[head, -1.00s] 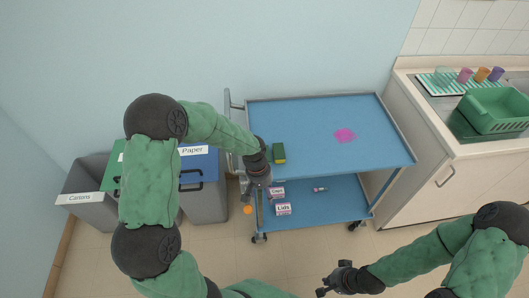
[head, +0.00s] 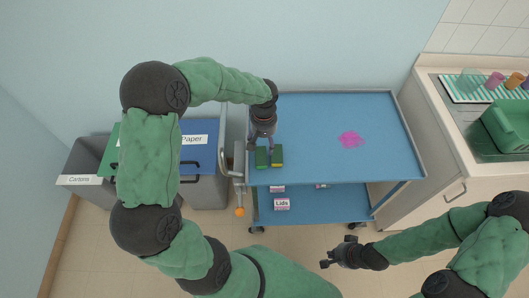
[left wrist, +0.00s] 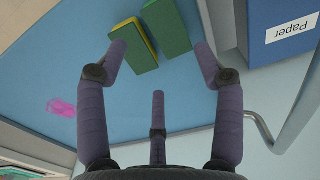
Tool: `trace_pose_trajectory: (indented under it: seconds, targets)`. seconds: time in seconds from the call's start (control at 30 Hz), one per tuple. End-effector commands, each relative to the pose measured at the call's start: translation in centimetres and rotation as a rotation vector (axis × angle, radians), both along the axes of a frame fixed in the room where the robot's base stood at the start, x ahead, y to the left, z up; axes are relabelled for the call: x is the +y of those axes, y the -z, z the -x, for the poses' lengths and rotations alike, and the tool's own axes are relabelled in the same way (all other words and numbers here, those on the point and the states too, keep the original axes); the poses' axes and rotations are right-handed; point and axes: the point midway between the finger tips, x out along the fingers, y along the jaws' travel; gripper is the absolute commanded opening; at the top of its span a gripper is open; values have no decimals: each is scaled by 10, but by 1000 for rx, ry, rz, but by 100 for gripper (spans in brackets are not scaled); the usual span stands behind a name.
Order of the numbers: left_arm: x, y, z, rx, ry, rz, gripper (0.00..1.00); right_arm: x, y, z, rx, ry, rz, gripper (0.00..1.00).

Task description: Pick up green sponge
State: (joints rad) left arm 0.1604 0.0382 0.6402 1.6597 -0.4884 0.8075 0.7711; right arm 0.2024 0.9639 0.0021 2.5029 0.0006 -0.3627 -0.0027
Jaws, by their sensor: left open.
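Two sponge blocks lie side by side near the left edge of the blue cart top (head: 335,115). The left one (head: 261,157) looks all green and also shows in the left wrist view (left wrist: 167,27). The right one (head: 277,154) is green with a yellow layer and also shows in the left wrist view (left wrist: 133,47). My left gripper (head: 263,143) is open and empty, fingers pointing down at the blocks. In the left wrist view its fingertips (left wrist: 160,48) are on either side of both blocks. My right gripper (head: 327,258) looks open and empty, low in front of the cart.
A pink stain (head: 350,139) marks the cart top, which is otherwise clear. The lower shelf holds a box labelled Lids (head: 282,204). Bins stand at the left, one with a blue Paper lid (head: 200,160). A counter (head: 455,150) with a green basin (head: 508,125) is at the right.

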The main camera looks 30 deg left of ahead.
Motion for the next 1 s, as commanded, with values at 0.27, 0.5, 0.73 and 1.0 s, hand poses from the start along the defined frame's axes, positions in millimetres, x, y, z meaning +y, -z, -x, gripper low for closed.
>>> trace_pose_trajectory:
  seconds: [0.27,0.5,0.73,1.0]
  targets:
    - [0,41,0,1,0,1,68,0,11,1,1,0,0,0]
    - [0,57,0,1,0,1,68,0,15,0,1,0,0,0]
    - [1,89,-2,2,1,1,68,0,26,0,1,0,0,0]
    - [1,97,-2,-1,0,1,68,0,27,0,1,0,0,0]
